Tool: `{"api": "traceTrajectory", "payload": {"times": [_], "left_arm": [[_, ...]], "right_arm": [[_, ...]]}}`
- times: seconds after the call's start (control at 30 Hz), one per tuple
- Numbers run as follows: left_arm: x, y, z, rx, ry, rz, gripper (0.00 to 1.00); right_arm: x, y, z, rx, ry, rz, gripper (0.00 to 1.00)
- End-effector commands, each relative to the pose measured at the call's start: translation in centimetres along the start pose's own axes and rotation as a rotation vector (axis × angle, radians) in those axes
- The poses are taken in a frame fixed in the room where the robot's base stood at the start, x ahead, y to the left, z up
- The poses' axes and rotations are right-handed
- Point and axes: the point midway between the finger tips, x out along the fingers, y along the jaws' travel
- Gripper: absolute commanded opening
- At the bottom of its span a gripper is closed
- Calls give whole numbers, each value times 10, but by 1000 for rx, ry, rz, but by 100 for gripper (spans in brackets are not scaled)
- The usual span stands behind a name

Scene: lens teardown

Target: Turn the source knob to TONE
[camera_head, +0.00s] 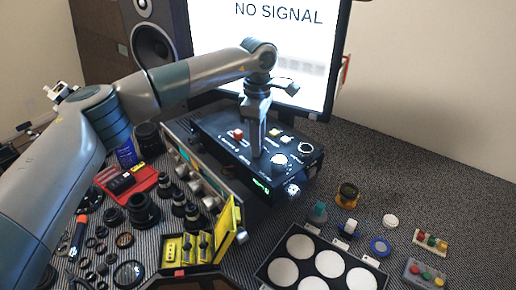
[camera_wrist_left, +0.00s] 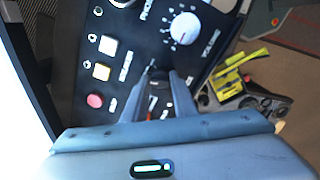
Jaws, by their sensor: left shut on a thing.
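The black control box (camera_head: 225,133) stands on the table in front of the monitor. My left gripper (camera_head: 257,153) points straight down at its top panel. In the left wrist view the fingers (camera_wrist_left: 155,78) are close together on a small control between the buttons and the large white dial (camera_wrist_left: 185,28); it appears to be the source knob, mostly hidden by the fingers. Its pointer and the TONE label cannot be made out. The white dial (camera_head: 279,158) is just right of the fingertips in the head view. My right gripper is not in view.
The panel also has a red button (camera_head: 237,134) and lighter square buttons (camera_wrist_left: 102,71). A monitor (camera_head: 270,50) reading NO SIGNAL stands behind. An open yellow case (camera_head: 185,252), lens parts and a tray of white discs (camera_head: 262,272) lie in front.

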Motion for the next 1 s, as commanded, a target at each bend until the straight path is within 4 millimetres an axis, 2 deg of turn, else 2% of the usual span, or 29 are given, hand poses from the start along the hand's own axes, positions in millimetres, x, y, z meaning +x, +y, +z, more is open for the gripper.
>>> {"api": "traceTrajectory", "payload": {"times": [0.1, 0.17, 0.3, 0.5, 0.97, 1.0], "left_arm": [[3, 1, 0, 91, 0, 4, 3], [2, 1, 0, 136, 0, 4, 3], [1, 1, 0, 220, 0, 4, 3], [0, 1, 0, 291, 0, 3, 3], [-2, 1, 0, 311, 0, 3, 3], [-2, 1, 0, 311, 0, 3, 30]], "right_arm": [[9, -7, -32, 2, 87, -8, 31], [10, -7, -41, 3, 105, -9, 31], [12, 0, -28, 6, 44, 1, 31], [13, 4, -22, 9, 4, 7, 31], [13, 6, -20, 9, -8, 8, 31], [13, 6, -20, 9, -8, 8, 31]]}}
